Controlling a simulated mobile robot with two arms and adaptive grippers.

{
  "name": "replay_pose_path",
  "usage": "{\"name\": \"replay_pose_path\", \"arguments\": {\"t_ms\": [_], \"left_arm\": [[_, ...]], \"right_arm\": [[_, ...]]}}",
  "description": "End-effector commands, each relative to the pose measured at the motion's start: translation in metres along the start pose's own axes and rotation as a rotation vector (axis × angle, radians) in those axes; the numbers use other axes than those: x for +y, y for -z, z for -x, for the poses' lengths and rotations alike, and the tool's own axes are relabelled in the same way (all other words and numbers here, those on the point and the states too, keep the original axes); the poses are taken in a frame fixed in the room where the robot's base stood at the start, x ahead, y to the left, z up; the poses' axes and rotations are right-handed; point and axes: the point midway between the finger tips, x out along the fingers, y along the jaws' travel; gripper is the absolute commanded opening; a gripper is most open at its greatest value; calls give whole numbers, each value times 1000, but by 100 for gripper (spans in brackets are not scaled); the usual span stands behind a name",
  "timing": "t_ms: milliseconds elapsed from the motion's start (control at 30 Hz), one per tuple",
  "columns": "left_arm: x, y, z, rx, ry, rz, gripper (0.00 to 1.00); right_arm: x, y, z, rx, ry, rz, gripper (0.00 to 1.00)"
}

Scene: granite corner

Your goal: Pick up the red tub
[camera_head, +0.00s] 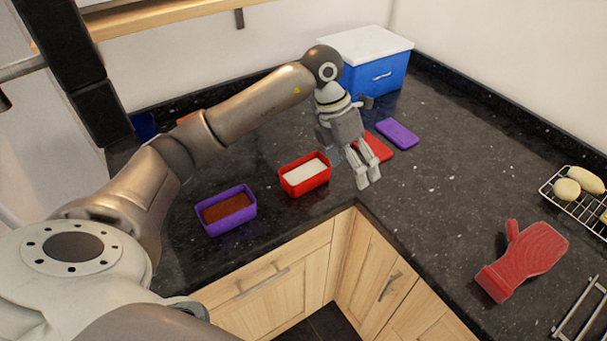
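The red tub (292,184) is a small rectangular container with white contents filling it. It stands on the dark counter, near the inner corner of the front edge. My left gripper (368,182) hangs with its fingers pointing down, to the right of the red tub and apart from it. A narrow gap shows between its two fingers, and nothing is held. My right gripper is not in view.
A purple tub (234,228) with brown contents stands left of the red tub. A red lid (378,151) and purple lid (398,133) lie behind my gripper, before a blue cooler (380,78). A red oven mitt (525,258) and wire rack (567,205) are right.

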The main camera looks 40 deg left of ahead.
Motion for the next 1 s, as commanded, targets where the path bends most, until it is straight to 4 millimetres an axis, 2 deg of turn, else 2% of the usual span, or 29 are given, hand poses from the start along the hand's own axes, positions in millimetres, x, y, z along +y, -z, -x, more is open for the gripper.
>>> {"name": "replay_pose_path", "arguments": {"t_ms": [33, 100, 200, 300, 367, 700, 867, 1000], "left_arm": [[22, 8, 14, 46, -79, 26, 85], [45, 20, 30, 106, -165, 60, 85], [66, 32, 48, 165, -248, 101, 85], [77, 40, 56, 199, -289, 125, 85], [80, 43, 54, 209, -298, 132, 85], [93, 54, 12, 211, -298, 132, 85], [96, 56, 5, 209, -298, 132, 85], [102, 63, -8, 212, -296, 133, 85]], "right_arm": [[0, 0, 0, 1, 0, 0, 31], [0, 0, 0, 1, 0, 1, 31], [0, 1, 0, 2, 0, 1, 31], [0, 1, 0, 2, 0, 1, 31], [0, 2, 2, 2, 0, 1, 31], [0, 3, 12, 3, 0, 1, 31], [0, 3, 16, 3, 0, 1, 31], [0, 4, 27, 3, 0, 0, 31]]}}
